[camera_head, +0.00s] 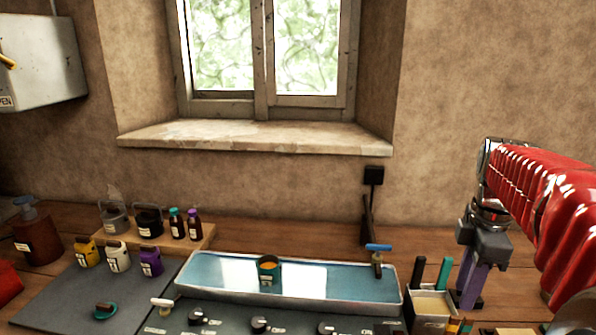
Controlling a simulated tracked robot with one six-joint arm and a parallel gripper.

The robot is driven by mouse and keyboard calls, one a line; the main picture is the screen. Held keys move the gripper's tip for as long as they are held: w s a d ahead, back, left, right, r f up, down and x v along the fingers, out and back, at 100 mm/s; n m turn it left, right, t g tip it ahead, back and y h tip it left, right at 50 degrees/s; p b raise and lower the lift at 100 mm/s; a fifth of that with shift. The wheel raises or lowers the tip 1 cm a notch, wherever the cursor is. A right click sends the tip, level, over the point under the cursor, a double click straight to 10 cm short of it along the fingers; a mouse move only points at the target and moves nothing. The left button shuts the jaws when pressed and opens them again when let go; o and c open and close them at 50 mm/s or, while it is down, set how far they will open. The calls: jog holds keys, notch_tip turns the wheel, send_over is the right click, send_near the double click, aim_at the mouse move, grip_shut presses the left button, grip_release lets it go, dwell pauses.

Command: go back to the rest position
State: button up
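My red ribbed arm comes in from the right, and my gripper (472,268) points down at the right end of the bench. A purple upright piece (474,283) shows directly below the gripper body, between or against its fingers. I cannot tell whether it is held or stands behind them. The fingertips are dark and small here, so their opening is unclear. The gripper is just right of a pale box (430,306) with a black and a green handle standing up in it.
A metal tray (330,298) of bluish liquid holds a small dark cup (268,270). A blue-handled tap (378,256) stands at its right end. Small yellow, white and purple jars (150,262) stand on a grey mat (58,300) at left. Knobs (260,324) line the front.

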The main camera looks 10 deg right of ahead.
jog(key=f+m, duration=0.1)
jog(key=m, duration=0.1)
jog(key=f+m, duration=0.1)
jog(key=m, duration=0.2)
jog(key=f+m, duration=0.1)
jog(key=m, duration=0.1)
jog(key=shift+a+m+t, duration=0.25)
jog(key=shift+m+t, duration=0.05)
jog(key=shift+m, duration=0.1)
jog(key=s+a+m+t, duration=0.2)
jog(key=s+a, duration=0.2)
jog(key=a, duration=0.7)
jog(key=s+a+f+m+t, duration=0.1)
jog(key=s+a+m+t, duration=0.2)
jog(key=a, duration=0.8)
jog(key=shift+s+f, duration=0.3)
jog(key=shift+s, duration=0.05)
